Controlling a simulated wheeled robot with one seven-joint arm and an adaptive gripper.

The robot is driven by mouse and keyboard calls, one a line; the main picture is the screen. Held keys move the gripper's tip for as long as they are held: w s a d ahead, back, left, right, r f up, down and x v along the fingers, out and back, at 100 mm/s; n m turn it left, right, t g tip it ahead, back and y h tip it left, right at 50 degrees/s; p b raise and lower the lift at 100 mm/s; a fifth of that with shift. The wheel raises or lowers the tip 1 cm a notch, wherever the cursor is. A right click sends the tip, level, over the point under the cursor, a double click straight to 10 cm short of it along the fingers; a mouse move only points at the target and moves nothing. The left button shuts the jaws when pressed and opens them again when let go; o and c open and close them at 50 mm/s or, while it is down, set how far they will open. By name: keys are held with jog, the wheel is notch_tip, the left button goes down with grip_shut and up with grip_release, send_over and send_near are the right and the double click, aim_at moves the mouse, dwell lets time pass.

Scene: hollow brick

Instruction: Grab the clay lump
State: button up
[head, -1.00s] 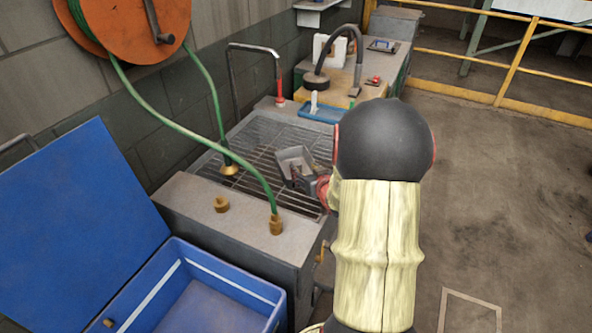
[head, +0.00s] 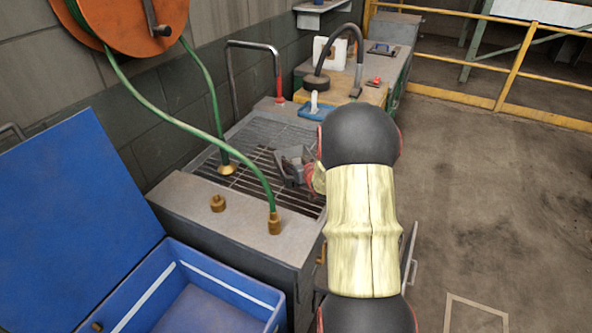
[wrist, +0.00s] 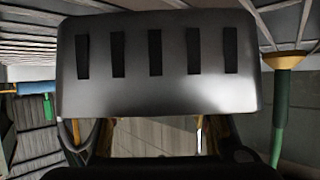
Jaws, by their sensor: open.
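I cannot make out a clay lump in either view. My gripper (head: 289,168) is small in the head view, open, low over the metal grate (head: 262,136) and left of my arm. My arm hides part of the area behind it. In the wrist view a grey rounded plate with several dark slots (wrist: 158,95) fills the upper middle. I cannot tell whether it is part of my gripper. Nothing is visibly held.
A green hose with a brass end (head: 227,169) hangs at the grate's left. A grey block (head: 245,216) with brass fittings and an open blue bin (head: 235,290) stand nearer. A blue tray (head: 322,119) and yellowish board lie behind. The floor (head: 480,190) at right is clear.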

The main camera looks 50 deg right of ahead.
jog(key=c, duration=0.3)
grip_shut()
dwell(0.5)
